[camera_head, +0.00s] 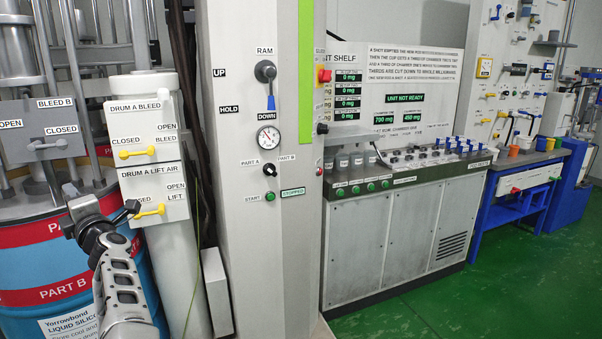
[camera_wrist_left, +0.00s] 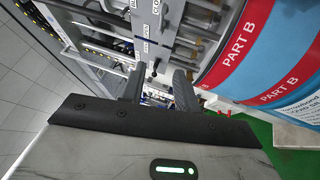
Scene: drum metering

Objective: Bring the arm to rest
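My left arm (camera_head: 118,285) rises from the bottom left of the head view. Its gripper (camera_head: 98,214) is in front of the Part B drum (camera_head: 40,262), close to the Drum A lift air panel (camera_head: 172,206). The yellow lift handle (camera_head: 150,211) is just right of the gripper; I cannot tell whether they touch. In the left wrist view the gripper (camera_wrist_left: 158,88) has its two fingers apart, with nothing seen held between them. The drum (camera_wrist_left: 240,50) shows on the right there. My right gripper is not in view.
The Drum A bleed panel (camera_head: 145,127) is above, with its own yellow handle. A grey column (camera_head: 250,220) carries the ram lever (camera_head: 267,82), lowered toward DOWN, and a gauge. A cabinet (camera_head: 390,245) stands to the right. Green floor (camera_head: 520,285) is clear at bottom right.

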